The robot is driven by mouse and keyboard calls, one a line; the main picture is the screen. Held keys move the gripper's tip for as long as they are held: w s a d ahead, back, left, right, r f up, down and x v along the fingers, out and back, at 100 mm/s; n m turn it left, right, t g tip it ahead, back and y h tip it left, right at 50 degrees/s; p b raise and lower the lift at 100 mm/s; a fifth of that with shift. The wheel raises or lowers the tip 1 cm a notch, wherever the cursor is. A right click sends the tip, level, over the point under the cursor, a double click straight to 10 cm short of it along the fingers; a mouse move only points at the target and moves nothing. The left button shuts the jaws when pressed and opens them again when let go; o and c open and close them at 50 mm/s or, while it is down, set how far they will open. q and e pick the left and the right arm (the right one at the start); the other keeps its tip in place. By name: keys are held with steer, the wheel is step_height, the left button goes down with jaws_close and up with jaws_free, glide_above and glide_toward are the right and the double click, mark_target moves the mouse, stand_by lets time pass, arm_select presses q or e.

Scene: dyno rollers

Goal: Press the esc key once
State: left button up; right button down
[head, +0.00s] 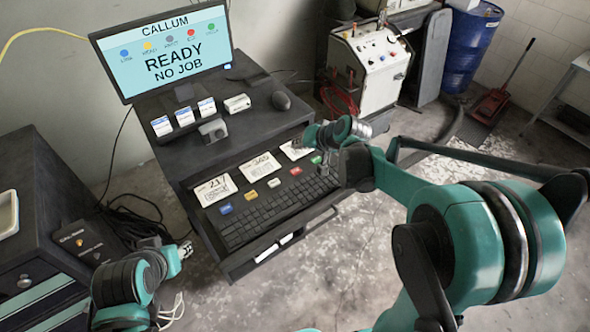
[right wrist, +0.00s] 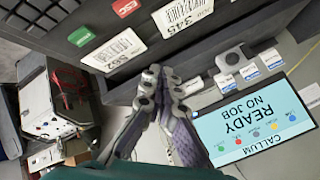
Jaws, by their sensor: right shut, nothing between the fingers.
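The esc key is the red key (head: 295,171) in the row of coloured keys above the black keyboard (head: 277,208). Its white lettering shows at the top edge of the right wrist view (right wrist: 124,7). My right gripper (head: 324,148) is over the right end of the key tray, apart from the esc key. In the right wrist view my right gripper's fingers (right wrist: 158,72) are together and empty, with the tips just below the barcode cards. My left gripper (head: 186,249) is low, left of the console; its finger opening is too small to tell.
The screen (head: 168,52) reads READY, NO JOB. Barcode cards (head: 261,165) lie behind the coloured keys, with a green key (right wrist: 80,36) at the row's end. A dark cabinet (head: 48,220) stands left. A white control box (head: 370,65) stands behind right.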

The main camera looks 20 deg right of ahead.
mark_target(298, 172)
step_height(298, 172, down, 9)
steer(key=b, duration=0.6)
steer(key=shift+r+b, duration=0.15)
steer(key=shift+b, duration=0.25)
stand_by(0.8)
steer(key=shift+f+b, duration=0.4)
steer(key=shift+f, duration=0.05)
steer(key=shift+f+b, duration=0.35)
stand_by(0.5)
steer(key=shift+r, duration=0.15)
steer(key=shift+r+p, duration=0.65)
